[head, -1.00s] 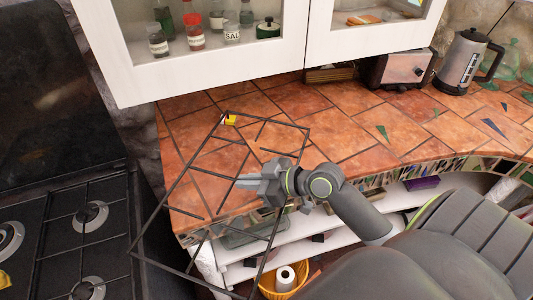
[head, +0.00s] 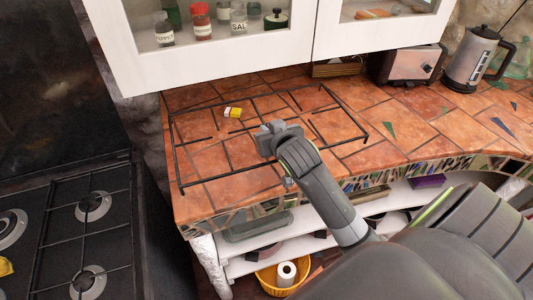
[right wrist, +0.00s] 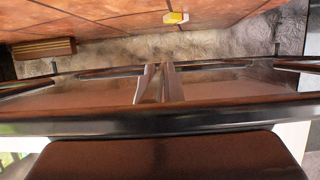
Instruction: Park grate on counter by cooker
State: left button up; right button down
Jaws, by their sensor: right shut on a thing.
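The grate (head: 226,175) is a dark, thin-barred rectangular frame. In the head view it lies roughly level over the left part of the tiled counter (head: 420,133), to the right of the cooker (head: 62,225). My right gripper (head: 270,137) is shut on the grate near its middle. In the right wrist view the fingers (right wrist: 155,84) are close together among dark bars. I cannot tell whether the grate touches the counter or hangs just above it. My left gripper is not in view.
A small yellow-and-white box (head: 232,112) is on the counter within the grate's outline. A toaster (head: 408,64) and kettle (head: 474,58) stand at the back right. The white wall cabinet (head: 215,65) overhangs the back. The counter's right middle is mostly clear.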

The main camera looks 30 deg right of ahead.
jog(key=shift+f, duration=4)
jog(key=shift+f, duration=0.1)
jog(key=c, duration=1.8)
grip_release()
jog(key=shift+s+f, duration=0.1)
jog(key=shift+o, duration=1.2)
jog(key=v, duration=1.2)
jog(key=shift+b, duration=0.45)
